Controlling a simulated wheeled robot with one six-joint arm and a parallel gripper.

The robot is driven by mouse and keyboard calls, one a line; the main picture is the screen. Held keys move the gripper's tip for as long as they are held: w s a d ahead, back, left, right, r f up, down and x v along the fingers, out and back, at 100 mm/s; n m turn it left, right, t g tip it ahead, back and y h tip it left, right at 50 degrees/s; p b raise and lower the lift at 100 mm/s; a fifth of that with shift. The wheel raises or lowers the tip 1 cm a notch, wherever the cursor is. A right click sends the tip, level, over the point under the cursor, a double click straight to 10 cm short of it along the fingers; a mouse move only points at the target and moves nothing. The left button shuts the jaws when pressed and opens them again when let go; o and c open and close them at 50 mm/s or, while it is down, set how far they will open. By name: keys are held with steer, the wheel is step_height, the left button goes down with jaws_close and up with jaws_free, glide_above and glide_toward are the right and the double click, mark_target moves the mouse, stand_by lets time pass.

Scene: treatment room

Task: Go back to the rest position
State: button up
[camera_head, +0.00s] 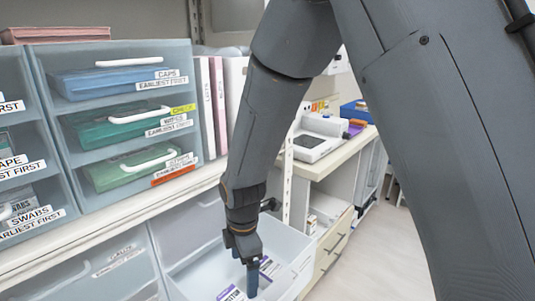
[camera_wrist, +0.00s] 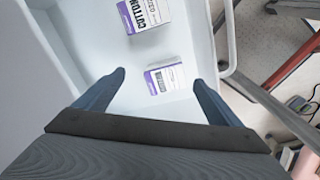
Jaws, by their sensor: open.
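My gripper (camera_wrist: 158,82) is open and reaches down into an open drawer (camera_wrist: 92,52) in the wrist view. Its two blue fingers stand apart, with nothing held between them. A small white and purple box (camera_wrist: 166,78) lies on the drawer floor beyond the fingertips. A second white and purple box (camera_wrist: 142,14), marked "COTTON", lies farther up in the same drawer. In the head view my gripper (camera_head: 249,272) points down into the pulled-out drawer (camera_head: 210,262), close to the boxes, partly hiding them.
A shelf unit at left holds clear drawers with a blue case (camera_head: 110,80) and green cases (camera_head: 125,125). A bench with a white device (camera_head: 312,142) is behind right. The floor (camera_head: 380,250) at right is clear.

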steer(key=s+d+r+m, duration=0.3)
steer(key=d+m, duration=0.4)
steer(key=d, duration=0.1)
steer(key=s+d+r+m+p, duration=0.1)
steer(key=s+d+r+m, duration=0.3)
steer(key=d+m, duration=0.4)
steer(key=s+d+r+m+p, duration=0.1)
steer(key=s+d+r+m, duration=0.2)
steer(key=d+m, duration=0.4)
steer(key=s+d, duration=0.1)
steer(key=d, duration=0.2)
steer(key=shift+r+m, duration=0.2)
steer(key=shift+m, duration=0.2)
steer(key=shift+a, duration=0.1)
